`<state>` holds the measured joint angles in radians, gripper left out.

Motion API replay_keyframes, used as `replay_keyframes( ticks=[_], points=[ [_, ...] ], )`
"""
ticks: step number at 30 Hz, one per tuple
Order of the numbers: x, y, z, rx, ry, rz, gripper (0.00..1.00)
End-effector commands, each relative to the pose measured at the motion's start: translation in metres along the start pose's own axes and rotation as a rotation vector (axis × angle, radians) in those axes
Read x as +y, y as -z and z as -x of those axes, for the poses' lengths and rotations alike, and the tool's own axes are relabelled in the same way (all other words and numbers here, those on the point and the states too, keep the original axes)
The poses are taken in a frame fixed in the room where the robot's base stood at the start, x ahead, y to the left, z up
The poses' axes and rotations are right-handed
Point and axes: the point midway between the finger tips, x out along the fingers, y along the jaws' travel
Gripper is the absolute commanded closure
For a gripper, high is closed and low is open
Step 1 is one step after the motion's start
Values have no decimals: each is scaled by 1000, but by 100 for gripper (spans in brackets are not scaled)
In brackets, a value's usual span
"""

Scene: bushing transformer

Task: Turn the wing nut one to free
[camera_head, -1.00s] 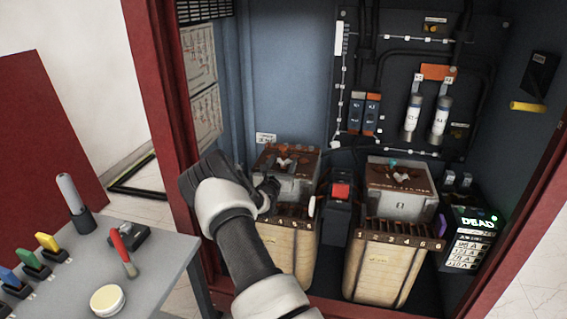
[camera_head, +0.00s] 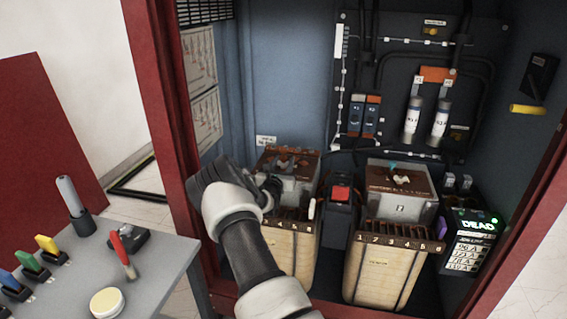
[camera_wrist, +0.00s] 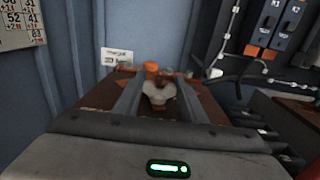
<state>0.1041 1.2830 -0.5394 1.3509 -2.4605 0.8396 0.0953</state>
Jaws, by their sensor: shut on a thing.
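A pale grey wing nut (camera_wrist: 160,94) shows in the wrist view on the brown, rusty top of the left transformer. My gripper (camera_wrist: 158,86) has one finger on each side of it and is shut on it. An orange-brown piece (camera_wrist: 151,67) stands just behind the nut. In the head view, my gripper (camera_head: 270,188) reaches over the front left of the left transformer (camera_head: 300,192); it hides part of that top, and I cannot make out the nut clearly there.
The right transformer (camera_head: 400,205) stands apart with its own fittings on top. A red-topped unit (camera_head: 340,192) sits between the two. The cabinet's red frame (camera_head: 170,150) is close on my arm's left. A grey bench (camera_head: 160,262) with tools is at the lower left.

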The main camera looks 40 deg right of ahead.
Motion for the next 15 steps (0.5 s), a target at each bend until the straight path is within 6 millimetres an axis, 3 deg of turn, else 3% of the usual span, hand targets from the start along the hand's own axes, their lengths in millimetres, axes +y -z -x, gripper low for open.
replay_keyframes(
  ticks=[15],
  points=[
    [-1, -11, 2, 8, -349, 13, 85]
  ],
)
